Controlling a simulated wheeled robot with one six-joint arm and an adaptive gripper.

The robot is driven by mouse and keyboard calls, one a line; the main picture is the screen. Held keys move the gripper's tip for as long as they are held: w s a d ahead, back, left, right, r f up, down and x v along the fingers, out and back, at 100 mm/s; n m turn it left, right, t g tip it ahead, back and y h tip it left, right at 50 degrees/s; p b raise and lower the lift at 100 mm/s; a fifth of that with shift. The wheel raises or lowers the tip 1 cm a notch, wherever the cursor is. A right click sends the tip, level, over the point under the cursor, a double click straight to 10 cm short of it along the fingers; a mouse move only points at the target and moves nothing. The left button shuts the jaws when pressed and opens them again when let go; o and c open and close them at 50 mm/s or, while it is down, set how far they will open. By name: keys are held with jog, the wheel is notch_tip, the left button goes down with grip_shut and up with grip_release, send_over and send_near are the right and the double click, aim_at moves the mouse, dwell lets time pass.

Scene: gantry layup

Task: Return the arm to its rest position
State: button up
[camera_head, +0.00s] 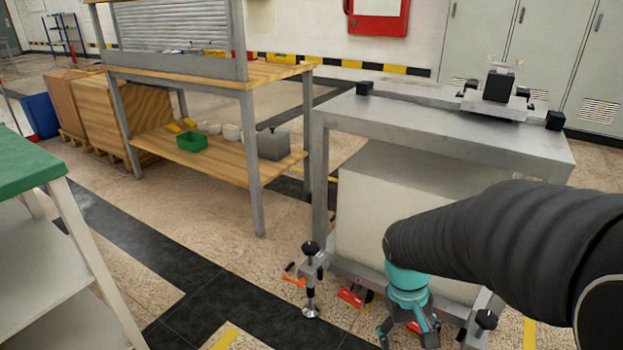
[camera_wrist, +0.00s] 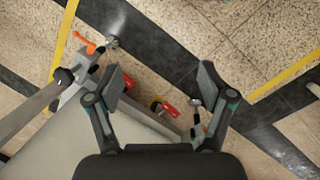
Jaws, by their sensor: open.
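My gripper (camera_head: 408,328) shows in the head view at the lower right, pointing down in front of the metal machine stand (camera_head: 440,122). My arm, in a black ribbed cover, reaches in from the right edge. In the wrist view my gripper (camera_wrist: 162,88) has its two fingers spread wide with nothing between them. Below it are the floor and the lower frame of the stand. The gripper is empty, and part of it is cut off by the bottom edge of the head view.
A wooden workbench (camera_head: 272,74) with a green bin (camera_head: 192,141) on its lower shelf stands at left. A green-topped table (camera_head: 28,160) is at the left edge. Grey lockers (camera_head: 540,50) line the back wall. The floor between tables is clear.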

jog(key=s+a+r+t+y, duration=0.1)
jog(key=s+r+t, duration=0.2)
jog(key=r, duration=0.4)
jog(key=s+a+r+m+t, duration=0.1)
jog(key=s+r+t, duration=0.2)
jog(key=r, duration=0.4)
jog(key=shift+s+a+r+m+t+y+p, duration=0.3)
jog(key=shift+r+t+y, duration=0.1)
jog(key=shift+t, duration=0.1)
